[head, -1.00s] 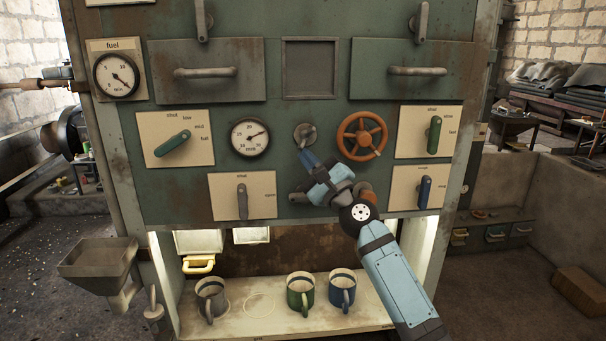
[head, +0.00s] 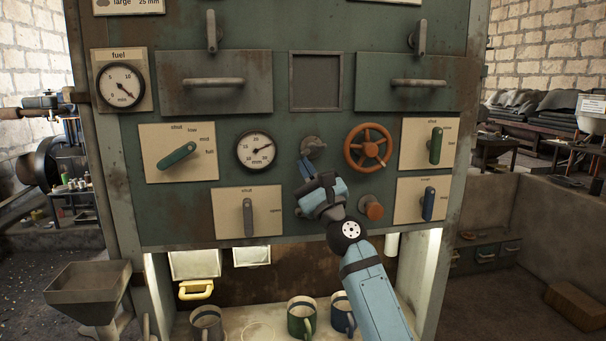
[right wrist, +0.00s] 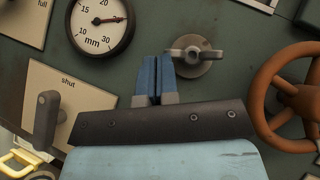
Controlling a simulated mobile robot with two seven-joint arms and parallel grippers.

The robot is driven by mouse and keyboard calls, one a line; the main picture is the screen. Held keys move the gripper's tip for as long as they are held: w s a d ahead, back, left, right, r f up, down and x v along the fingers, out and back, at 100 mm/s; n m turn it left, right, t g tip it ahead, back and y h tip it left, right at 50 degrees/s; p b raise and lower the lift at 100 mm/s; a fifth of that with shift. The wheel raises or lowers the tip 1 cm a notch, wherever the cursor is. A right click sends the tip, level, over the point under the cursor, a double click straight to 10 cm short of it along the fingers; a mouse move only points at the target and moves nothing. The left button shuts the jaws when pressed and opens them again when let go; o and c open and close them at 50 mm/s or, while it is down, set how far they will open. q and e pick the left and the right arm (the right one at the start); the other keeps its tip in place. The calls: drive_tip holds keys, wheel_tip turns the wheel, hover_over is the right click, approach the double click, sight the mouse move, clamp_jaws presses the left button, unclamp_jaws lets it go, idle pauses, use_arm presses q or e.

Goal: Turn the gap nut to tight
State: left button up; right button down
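The gap nut (head: 314,147) is a grey winged knob on a round plate, on the green panel between the mm gauge (head: 256,151) and the orange-brown handwheel (head: 369,147). In the right wrist view the nut (right wrist: 193,54) has its wings lying roughly level. My right gripper (head: 306,168) is just below and left of the nut. Its blue fingers (right wrist: 158,70) are close together with only a thin slit between them, and nothing shows in them. The fingertips lie beside the left wing; I cannot tell whether they touch it. My left gripper is not in view.
An orange-brown knob (head: 371,207) sits right of my right gripper. Levers stand on plates nearby: a grey one (head: 248,217), a green one (head: 436,146) and a blue one (head: 428,204). Mugs (head: 301,318) stand on the lit shelf below. Drawer handles (head: 214,82) project above.

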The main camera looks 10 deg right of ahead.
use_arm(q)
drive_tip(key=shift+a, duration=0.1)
use_arm(e)
drive_tip(key=shift+a+r, duration=0.15)
drive_tip(key=shift+a, duration=0.15)
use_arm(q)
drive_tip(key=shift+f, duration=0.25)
use_arm(e)
drive_tip(key=shift+a+r, duration=0.1)
idle(0.4)
